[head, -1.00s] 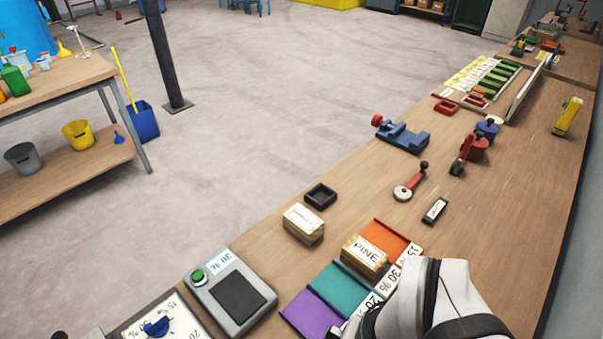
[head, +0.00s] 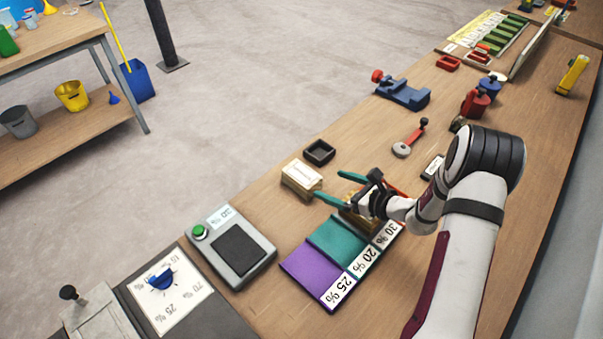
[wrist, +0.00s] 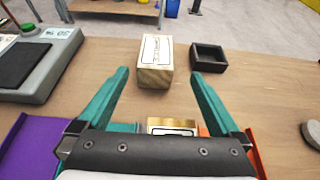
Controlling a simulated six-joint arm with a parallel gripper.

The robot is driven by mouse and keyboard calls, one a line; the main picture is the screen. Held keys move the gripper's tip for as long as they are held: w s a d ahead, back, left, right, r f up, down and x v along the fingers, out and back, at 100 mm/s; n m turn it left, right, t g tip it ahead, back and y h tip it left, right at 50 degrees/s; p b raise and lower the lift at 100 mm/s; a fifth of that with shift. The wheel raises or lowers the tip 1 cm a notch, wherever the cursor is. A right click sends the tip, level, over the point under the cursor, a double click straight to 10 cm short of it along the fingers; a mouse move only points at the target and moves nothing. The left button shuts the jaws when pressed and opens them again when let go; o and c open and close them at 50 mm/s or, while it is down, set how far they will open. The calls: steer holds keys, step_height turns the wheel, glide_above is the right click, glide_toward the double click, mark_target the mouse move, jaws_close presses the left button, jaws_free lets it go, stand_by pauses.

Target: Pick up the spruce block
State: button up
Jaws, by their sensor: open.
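A light wooden block (head: 301,178) with a white label on top stands on the bench; it is likely the spruce block, but I cannot read its label clearly. It also shows in the wrist view (wrist: 155,65), ahead of and between the fingertips. My gripper (head: 328,184) is open, its two teal fingers spread and pointing at this block. The wrist view also shows my gripper (wrist: 158,76) empty, with a gap on both sides of the block. A second labelled block, pine (wrist: 172,126), sits below the gripper on the coloured pads and is partly hidden.
A small black square tray (head: 319,152) lies just behind the block. A grey scale (head: 236,250) with a green button stands to the left. Purple (head: 312,268) and teal (head: 338,238) pads lie in front. A blue clamp (head: 403,94) is farther back.

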mark_target(302, 174)
steer(key=x, duration=1)
steer(key=shift+s+a+r, duration=0.2)
steer(key=shift+a+r, duration=0.1)
steer(key=c, duration=1.4)
